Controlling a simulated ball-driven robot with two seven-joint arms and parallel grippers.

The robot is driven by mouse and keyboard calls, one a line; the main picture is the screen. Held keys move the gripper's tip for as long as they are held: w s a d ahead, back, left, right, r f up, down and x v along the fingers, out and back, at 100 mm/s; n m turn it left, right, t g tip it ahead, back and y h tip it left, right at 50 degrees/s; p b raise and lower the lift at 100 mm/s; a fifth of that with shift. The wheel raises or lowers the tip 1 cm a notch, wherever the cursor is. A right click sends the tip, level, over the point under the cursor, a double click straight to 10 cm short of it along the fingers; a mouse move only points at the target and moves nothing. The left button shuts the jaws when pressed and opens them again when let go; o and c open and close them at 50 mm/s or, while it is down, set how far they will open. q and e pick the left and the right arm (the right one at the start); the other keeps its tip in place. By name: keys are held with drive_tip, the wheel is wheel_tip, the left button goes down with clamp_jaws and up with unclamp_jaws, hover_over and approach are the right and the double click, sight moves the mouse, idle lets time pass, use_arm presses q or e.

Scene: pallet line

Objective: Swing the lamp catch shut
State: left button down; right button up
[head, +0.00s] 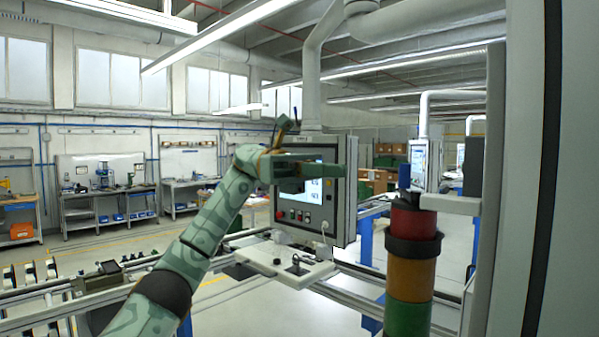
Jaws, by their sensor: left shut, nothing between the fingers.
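The signal lamp stack stands upright at the right, with a red section (412,222), an amber section (410,280) and a green section (408,318). A black collar (413,247) wraps around it between red and amber; I cannot tell for sure whether this is the catch, or whether it is open. A blue piece (404,176) shows on top. My left gripper (336,171) comes up from the lower left and points right, its fingers closed and empty. It is in front of the control panel in the picture, left of the lamp and apart from it. My right gripper is out of view.
A control panel (326,226) with a lit screen hangs from an overhead arm behind my left gripper. A grey post (491,180) and a wide pale panel stand close at the right, with a shelf bracket (450,203) beside the lamp. A conveyor rail (345,294) runs below.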

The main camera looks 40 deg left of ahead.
use_arm(q)
drive_tip(key=a, duration=0.5)
drive_tip(key=shift+s+a, duration=0.15)
drive_tip(key=shift+a, duration=0.2)
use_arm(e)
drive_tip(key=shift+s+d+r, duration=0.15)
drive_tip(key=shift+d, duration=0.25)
